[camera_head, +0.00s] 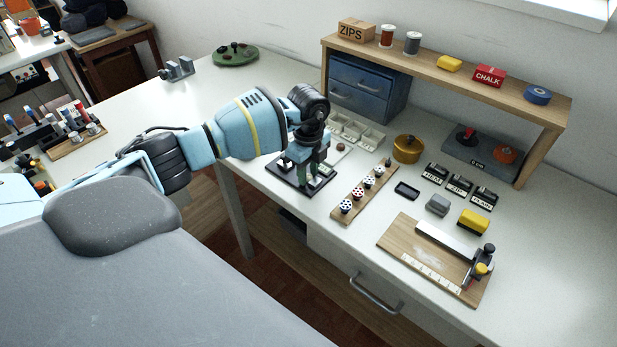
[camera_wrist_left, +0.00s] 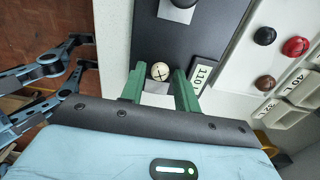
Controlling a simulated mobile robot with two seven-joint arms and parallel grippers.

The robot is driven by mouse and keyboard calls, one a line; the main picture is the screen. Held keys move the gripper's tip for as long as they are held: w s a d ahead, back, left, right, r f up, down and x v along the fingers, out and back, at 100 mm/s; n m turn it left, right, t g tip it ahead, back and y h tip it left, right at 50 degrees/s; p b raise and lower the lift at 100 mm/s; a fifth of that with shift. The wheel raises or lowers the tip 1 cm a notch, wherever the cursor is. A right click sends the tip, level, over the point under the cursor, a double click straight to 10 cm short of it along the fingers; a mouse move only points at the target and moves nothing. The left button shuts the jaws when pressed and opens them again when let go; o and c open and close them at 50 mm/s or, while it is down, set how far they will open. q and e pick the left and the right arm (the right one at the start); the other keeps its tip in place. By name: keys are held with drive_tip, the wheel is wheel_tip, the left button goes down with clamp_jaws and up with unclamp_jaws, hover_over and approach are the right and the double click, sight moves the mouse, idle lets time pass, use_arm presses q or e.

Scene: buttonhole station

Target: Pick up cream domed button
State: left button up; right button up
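My left gripper (camera_head: 308,178) points down over a black plate (camera_head: 284,176) on the white table. In the left wrist view its green fingers (camera_wrist_left: 159,84) stand apart, one on each side of a small cream domed button (camera_wrist_left: 160,71) with a dark cross on it. In the head view the gripper hides the button. My right gripper is not in view.
A label reading 110 (camera_wrist_left: 201,74) lies right of the fingers. White bins (camera_head: 357,131) stand behind the plate. A wooden strip with several spotted knobs (camera_head: 362,190) is to the right, with a brass pot (camera_head: 408,149) beyond. The table's front edge is close by.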

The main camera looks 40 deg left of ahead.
sight(309, 175)
use_arm(q)
drive_tip(key=shift+c, duration=0.4)
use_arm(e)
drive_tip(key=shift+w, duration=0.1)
use_arm(q)
clamp_jaws()
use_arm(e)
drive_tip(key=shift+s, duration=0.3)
use_arm(q)
drive_tip(key=shift+r, duration=0.15)
